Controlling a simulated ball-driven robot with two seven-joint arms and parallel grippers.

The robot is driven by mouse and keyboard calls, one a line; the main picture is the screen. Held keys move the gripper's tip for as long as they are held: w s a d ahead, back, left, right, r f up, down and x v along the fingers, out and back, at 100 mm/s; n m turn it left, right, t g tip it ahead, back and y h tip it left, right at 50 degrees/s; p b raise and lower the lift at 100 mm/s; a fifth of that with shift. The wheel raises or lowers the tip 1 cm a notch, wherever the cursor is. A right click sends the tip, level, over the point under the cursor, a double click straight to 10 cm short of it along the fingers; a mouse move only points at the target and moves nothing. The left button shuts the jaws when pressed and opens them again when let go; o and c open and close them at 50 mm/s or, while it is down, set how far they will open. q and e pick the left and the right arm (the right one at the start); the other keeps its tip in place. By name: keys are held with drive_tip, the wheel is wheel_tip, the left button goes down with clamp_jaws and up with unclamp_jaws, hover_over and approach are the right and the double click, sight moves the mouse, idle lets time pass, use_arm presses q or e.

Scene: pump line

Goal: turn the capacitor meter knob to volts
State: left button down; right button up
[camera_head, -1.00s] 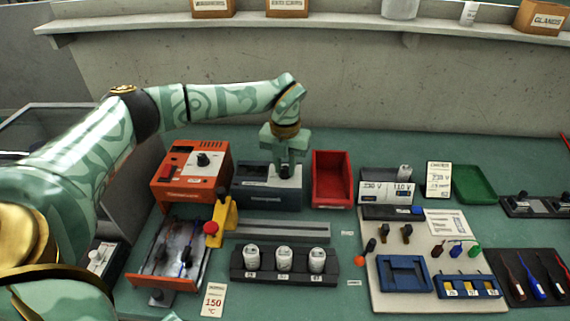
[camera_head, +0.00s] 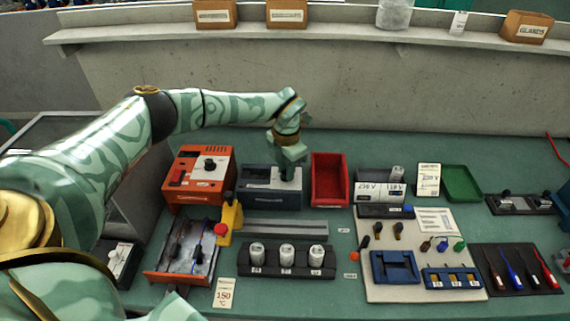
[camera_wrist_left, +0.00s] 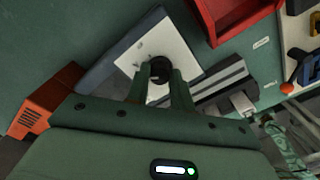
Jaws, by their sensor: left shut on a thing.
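The capacitor meter (camera_head: 258,197) is a dark grey box with a pale top, right of the orange unit in the head view. Its pale top plate (camera_wrist_left: 178,42) also shows in the left wrist view. My left gripper (camera_head: 288,178) comes down over the right part of the meter. In the left wrist view my left gripper (camera_wrist_left: 160,82) is shut on the round black knob (camera_wrist_left: 159,67), one finger on each side. The fingers hide part of the knob, and I cannot read its pointer or markings. My right gripper is not in view.
An orange unit (camera_head: 190,195) with a black knob stands left of the meter. A red bin (camera_head: 329,203) stands close on its right. A grey rail (camera_head: 282,230) and a rack (camera_head: 270,270) with three white cylinders lie in front. Clear green bench is behind the meter.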

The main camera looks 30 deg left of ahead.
use_arm(q)
drive_tip(key=shift+m+p, duration=0.35)
drive_tip(key=shift+m, duration=0.45)
drive_tip(key=c, duration=1.2)
unclamp_jaws()
drive_tip(key=shift+r, duration=0.1)
wheel_tip(320, 180, up, 16)
drive_tip(key=p, duration=0.3)
